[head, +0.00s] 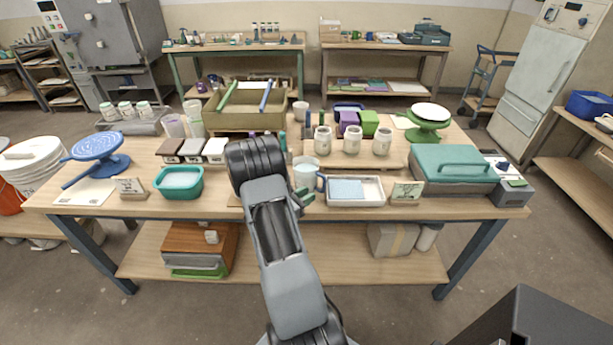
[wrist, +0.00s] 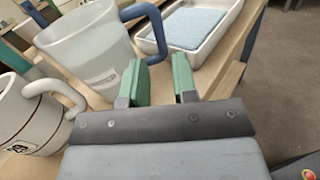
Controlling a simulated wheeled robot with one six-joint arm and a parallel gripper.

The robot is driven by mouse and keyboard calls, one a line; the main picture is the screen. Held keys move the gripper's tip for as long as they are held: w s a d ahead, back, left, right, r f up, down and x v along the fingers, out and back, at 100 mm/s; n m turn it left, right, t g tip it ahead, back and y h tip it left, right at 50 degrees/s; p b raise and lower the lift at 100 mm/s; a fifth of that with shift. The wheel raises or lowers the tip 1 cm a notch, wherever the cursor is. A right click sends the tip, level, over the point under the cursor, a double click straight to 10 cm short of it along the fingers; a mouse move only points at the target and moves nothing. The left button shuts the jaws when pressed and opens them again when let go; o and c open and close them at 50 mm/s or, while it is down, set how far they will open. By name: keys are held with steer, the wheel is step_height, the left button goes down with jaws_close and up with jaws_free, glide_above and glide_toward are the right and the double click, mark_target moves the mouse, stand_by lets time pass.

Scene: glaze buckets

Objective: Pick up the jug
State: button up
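The jug (wrist: 88,50) is a frosted, see-through vessel with a blue handle (wrist: 158,28), standing upright near the front edge of the table. In the head view the jug (head: 306,174) is just beyond my gripper (head: 303,198), partly covered by my arm. My gripper (wrist: 160,80) has two green-padded fingers, spread apart with nothing held between them. In the wrist view the handle is just beyond the fingertips, its lower part close to the left finger. I cannot tell whether they touch.
A teal tub (head: 180,184) is farther left. White jars (head: 352,140) stand behind.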

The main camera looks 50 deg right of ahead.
mark_target(311, 179)
steer(key=shift+p+x, duration=0.7)
steer(key=shift+x, duration=2.9)
steer(key=shift+r, duration=0.1)
jaws_close()
